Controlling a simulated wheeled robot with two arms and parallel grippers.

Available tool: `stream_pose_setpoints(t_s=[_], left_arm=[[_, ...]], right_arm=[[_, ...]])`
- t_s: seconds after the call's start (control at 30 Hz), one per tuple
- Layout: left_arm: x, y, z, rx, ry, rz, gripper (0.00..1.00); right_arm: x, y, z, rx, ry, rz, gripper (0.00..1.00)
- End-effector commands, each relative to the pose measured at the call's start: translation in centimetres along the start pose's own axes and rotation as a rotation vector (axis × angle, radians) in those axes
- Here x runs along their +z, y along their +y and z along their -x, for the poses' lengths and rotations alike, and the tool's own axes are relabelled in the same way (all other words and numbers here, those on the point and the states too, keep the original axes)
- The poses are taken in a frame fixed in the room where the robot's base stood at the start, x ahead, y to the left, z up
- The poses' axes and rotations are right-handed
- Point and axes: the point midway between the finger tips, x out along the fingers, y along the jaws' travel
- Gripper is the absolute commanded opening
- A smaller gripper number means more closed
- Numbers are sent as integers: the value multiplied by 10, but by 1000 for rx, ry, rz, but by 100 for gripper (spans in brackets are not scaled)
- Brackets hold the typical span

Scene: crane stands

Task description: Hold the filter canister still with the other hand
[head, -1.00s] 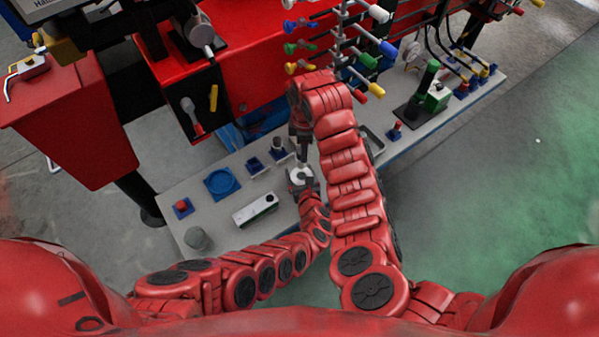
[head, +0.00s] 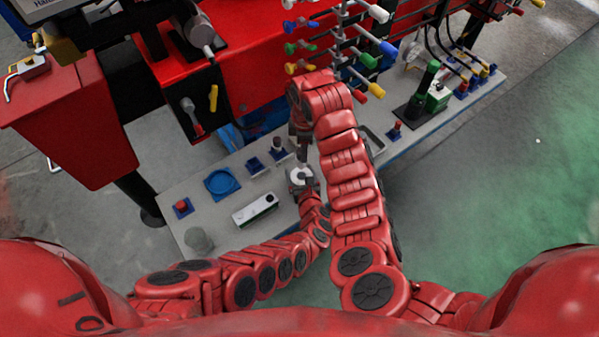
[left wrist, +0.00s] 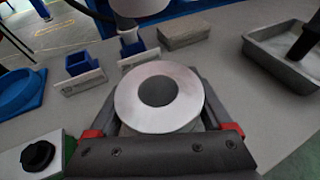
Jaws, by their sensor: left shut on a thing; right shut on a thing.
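The filter canister, a pale round body with a dark centre hole, stands upright near the bench's front edge in the head view (head: 299,175). It fills the middle of the left wrist view (left wrist: 190,94). My left gripper (head: 304,185) is shut on it, with one finger on each side in the left wrist view (left wrist: 158,112). My right gripper (head: 302,146) points down just above and behind the canister. It is shut on a slim grey thing, mostly hidden by the jaws. I cannot tell whether that thing touches the canister.
The grey bench (head: 222,216) holds a white box (head: 256,210), a blue ring (head: 221,184), a grey cup (head: 198,240) and small blue holders (head: 255,166). A grey tray (left wrist: 277,65) lies to the right. Racked coloured knobs (head: 300,68) stand behind my right arm.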

Motion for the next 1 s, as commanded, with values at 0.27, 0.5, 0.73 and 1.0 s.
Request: stream_pose_setpoints(t_s=[0.27,0.5,0.73,1.0], left_arm=[[0,0,0,0,-1,0,0],[0,0,0,0,-1,0,0],[1,0,0,0,-1,0,0],[1,0,0,0,-1,0,0]], right_arm=[[0,0,-2,0,0,2,0],[1,0,-20,-2,-1,28,0],[1,0,-39,-2,-1,59,0],[2,0,-48,-1,-3,74,0]])
